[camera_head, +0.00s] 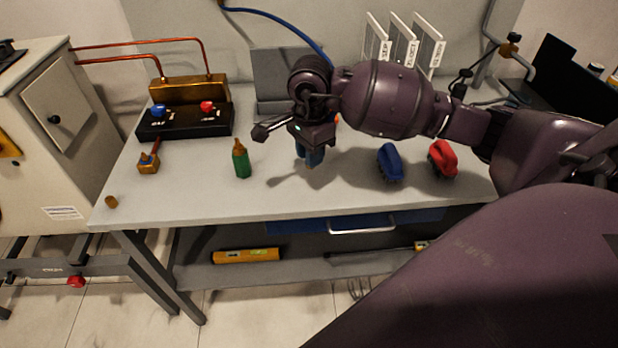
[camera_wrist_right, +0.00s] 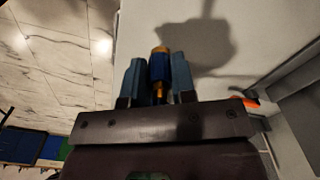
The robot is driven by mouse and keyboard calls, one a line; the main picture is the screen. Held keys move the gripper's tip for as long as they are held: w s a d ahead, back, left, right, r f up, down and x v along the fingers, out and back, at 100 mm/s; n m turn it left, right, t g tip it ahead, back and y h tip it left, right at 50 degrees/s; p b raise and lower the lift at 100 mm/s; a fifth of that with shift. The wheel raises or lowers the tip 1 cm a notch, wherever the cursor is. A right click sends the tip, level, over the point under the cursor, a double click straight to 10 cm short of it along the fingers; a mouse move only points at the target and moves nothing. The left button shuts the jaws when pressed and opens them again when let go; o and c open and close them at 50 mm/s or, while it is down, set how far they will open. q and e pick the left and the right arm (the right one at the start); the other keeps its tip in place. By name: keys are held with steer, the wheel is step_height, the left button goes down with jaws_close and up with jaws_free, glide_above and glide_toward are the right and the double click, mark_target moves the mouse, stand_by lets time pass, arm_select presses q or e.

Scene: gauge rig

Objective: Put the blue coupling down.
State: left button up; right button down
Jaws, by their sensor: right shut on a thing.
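My right gripper (camera_head: 312,157) reaches over the middle of the bench, fingers pointing down. In the right wrist view its two blue-grey fingers (camera_wrist_right: 158,80) are shut on the blue coupling (camera_wrist_right: 160,66), which has a blue body and brass-coloured ends. In the head view the coupling is hidden or cannot be told from the fingers. A dark shadow of the gripper lies on the bench top (camera_head: 270,200). I cannot tell whether the coupling touches the bench. My left gripper is not in view.
Left of the gripper stand a green bottle-like piece (camera_head: 242,163), a brass fitting (camera_head: 148,163) and a black block (camera_head: 185,122) with blue and red knobs. Right are a blue brush (camera_head: 390,162) and a red brush (camera_head: 443,158). The front of the bench is mostly clear.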

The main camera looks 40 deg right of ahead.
steer(key=shift+f+b, duration=0.4)
steer(key=shift+f, duration=3.5)
steer(key=shift+f, duration=0.15)
steer(key=c, duration=0.9)
jaws_free()
steer(key=shift+c, duration=0.2)
step_height(320, 180, up, 12)
steer(key=shift+r+p, duration=0.15)
steer(key=shift+p, duration=0.45)
